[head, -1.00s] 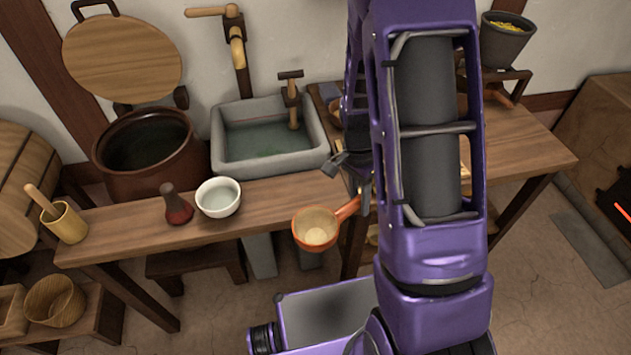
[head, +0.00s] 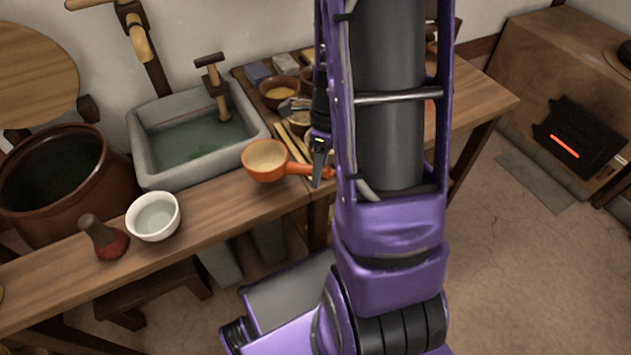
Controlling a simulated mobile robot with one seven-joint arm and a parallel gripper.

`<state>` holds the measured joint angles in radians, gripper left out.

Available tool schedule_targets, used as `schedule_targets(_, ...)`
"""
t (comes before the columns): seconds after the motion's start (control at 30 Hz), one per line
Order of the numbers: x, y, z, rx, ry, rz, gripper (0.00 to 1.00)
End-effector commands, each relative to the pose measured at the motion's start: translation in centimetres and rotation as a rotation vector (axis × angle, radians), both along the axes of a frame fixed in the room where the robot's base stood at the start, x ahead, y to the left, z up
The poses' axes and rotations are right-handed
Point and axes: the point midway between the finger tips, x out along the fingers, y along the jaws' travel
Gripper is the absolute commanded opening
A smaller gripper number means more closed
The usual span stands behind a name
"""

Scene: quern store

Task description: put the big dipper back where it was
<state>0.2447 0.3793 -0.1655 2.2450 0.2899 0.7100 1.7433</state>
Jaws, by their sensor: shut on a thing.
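The dipper (head: 265,166), an orange cup with a pale inside and an orange handle to the right, shows in the head view. My gripper (head: 320,168) is shut on its handle. The cup is level and appears over the wooden bench, in front of the sink's right corner. I cannot tell how high above the bench it hangs. My arm hides part of the bench behind it.
A white bowl (head: 154,217) and a dark red flask (head: 104,239) stand left on the bench (head: 215,195). The stone sink (head: 143,147) and brown vat (head: 90,200) are behind. Small bowls, one a grain bowl (head: 279,92), and sticks crowd the area behind my gripper. A stove (head: 580,140) is far right.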

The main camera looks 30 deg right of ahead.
Motion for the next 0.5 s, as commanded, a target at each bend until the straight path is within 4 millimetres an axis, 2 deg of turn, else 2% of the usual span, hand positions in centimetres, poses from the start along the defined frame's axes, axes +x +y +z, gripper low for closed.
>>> schedule_targets(0.23,-0.1,0.0,-3.4,0.001,0.002,0.000,0.00)
schedule_targets(0.5,0.0,0.0,-3.5,0.000,0.000,0.001,0.00)
